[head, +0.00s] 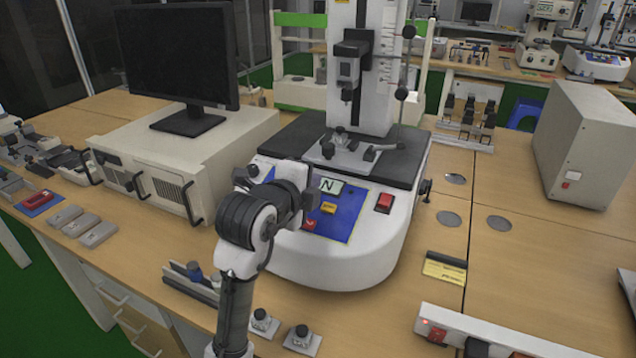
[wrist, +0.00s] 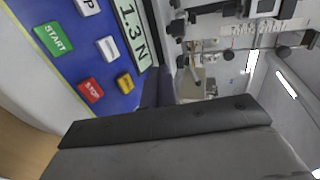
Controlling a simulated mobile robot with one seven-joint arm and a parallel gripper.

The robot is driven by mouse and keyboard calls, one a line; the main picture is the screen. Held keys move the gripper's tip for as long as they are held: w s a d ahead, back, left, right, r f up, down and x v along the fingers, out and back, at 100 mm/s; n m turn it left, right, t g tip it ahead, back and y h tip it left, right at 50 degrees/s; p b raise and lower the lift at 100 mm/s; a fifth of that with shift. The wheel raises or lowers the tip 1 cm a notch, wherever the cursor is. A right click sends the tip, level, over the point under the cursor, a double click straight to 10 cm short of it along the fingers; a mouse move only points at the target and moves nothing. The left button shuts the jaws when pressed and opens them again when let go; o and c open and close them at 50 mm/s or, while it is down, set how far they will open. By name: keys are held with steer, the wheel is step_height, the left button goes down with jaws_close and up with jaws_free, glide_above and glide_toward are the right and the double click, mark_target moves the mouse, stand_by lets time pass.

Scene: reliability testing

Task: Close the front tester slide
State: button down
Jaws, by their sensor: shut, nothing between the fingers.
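The tester (head: 335,255) stands in the middle of the bench, with a white rounded base, a black top plate and a tall white column (head: 388,75). A metal fixture (head: 350,152) sits on the plate below the hanging head (head: 347,70). I cannot tell which part is the slide or how far open it is. My gripper (head: 304,200) is shut and empty, in front of the blue control panel (head: 340,222), partly hiding it. In the wrist view, my dark fingers (wrist: 157,88) are beside the panel with its START (wrist: 53,39) and STOP (wrist: 90,91) buttons; contact is unclear.
A monitor (head: 180,50) stands on a beige cabinet (head: 170,150) at left. A grey box (head: 590,145) stands at right. Small devices (head: 303,338) and a long white unit (head: 480,335) lie along the front. Bare bench (head: 540,260) shows right of the tester.

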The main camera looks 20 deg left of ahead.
steer(key=v, duration=0.5)
glide_toward(322, 139)
steer(key=p+x, duration=0.1)
steer(key=x, duration=0.1)
steer(key=p+x, duration=0.4)
steer(key=shift+s+f, duration=0.15)
steer(key=shift+f, duration=0.2)
steer(key=w, duration=0.4)
steer(key=shift+d+b, duration=0.1)
steer(key=shift+b, duration=0.3)
steer(key=shift+w, duration=0.15)
steer(key=shift+r, duration=0.2)
